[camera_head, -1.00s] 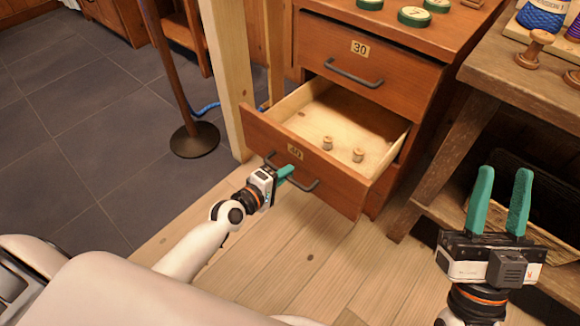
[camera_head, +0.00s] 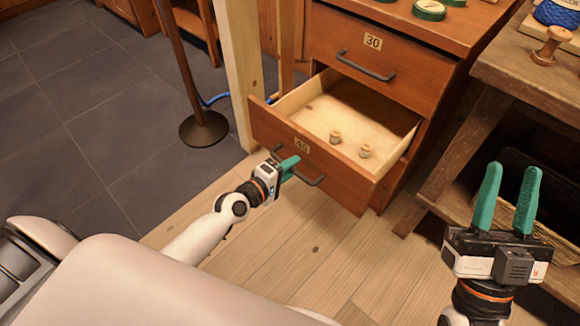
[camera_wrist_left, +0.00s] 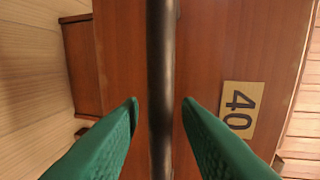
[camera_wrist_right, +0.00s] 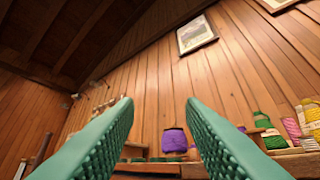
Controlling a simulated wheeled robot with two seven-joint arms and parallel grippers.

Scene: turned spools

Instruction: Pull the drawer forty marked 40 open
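Drawer forty (camera_head: 330,178), of reddish wood with a "40" plate (camera_head: 302,146), stands well out of the cabinet in the head view. The plate also shows in the left wrist view (camera_wrist_left: 241,108). Its dark bar handle (camera_head: 312,182) runs across the front. My left gripper (camera_head: 288,165) is at the left part of this handle. In the left wrist view, the handle (camera_wrist_left: 161,90) passes between the two green fingers, with a narrow gap on each side. My right gripper (camera_head: 508,185) is open and empty, raised at the right.
Two small wooden spools (camera_head: 366,151) stand in the drawer. Closed drawer 30 (camera_head: 365,60) is above it. A wooden bench (camera_head: 490,50) is at the right, a post with a round base (camera_head: 204,129) at the left. Floor before the drawer is clear.

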